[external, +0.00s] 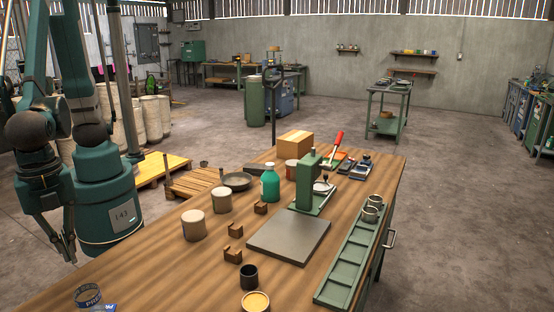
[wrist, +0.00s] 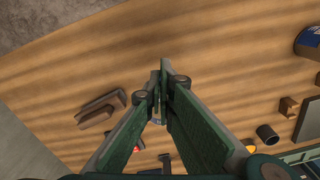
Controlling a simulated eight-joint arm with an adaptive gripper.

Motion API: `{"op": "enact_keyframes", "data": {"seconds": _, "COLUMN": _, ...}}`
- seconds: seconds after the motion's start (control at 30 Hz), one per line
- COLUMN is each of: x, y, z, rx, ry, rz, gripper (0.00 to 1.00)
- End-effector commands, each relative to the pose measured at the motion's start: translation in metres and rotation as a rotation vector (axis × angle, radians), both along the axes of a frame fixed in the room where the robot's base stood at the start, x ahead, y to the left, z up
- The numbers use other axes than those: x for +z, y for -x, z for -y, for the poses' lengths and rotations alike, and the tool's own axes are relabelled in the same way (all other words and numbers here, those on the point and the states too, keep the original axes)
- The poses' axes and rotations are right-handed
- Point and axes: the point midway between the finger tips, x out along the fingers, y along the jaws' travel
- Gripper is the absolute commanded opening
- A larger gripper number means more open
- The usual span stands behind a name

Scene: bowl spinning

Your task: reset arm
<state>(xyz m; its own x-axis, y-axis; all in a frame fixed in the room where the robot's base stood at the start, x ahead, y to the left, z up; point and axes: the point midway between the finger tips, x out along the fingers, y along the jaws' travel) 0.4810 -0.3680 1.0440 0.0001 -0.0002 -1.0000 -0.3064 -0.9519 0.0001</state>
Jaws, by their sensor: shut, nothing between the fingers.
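My gripper (external: 70,248) hangs low at the left of the external view, pointing down beside my base, left of the wooden bench (external: 150,275). In the wrist view my gripper (wrist: 163,78) is shut, its two green fingers meeting at the tips with nothing between them. The bench (wrist: 200,45) fills most of that view beyond the fingers. A dark shallow bowl (external: 237,181) rests near the bench's far left edge, clear of my gripper.
The bench holds two pale tins (external: 193,226), a green bottle (external: 270,183), small brown blocks (external: 233,256), a black cup (external: 249,276), a grey plate (external: 290,238) and a long green tray (external: 345,265). A pallet (external: 200,182) stands beyond the bench's left edge.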

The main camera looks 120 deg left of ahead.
Motion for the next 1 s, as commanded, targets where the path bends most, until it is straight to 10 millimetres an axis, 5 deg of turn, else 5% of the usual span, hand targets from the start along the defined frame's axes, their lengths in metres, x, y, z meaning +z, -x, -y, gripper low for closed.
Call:
{"op": "enact_keyframes", "data": {"seconds": 0.57, "x": 0.003, "y": -0.002, "z": -0.006, "rx": 0.005, "ry": 0.005, "rz": 0.007, "gripper": 0.00}}
{"op": "enact_keyframes", "data": {"seconds": 1.0, "x": 0.036, "y": -0.019, "z": -0.065, "rx": 0.053, "ry": 0.055, "rz": 0.081, "gripper": 0.00}}
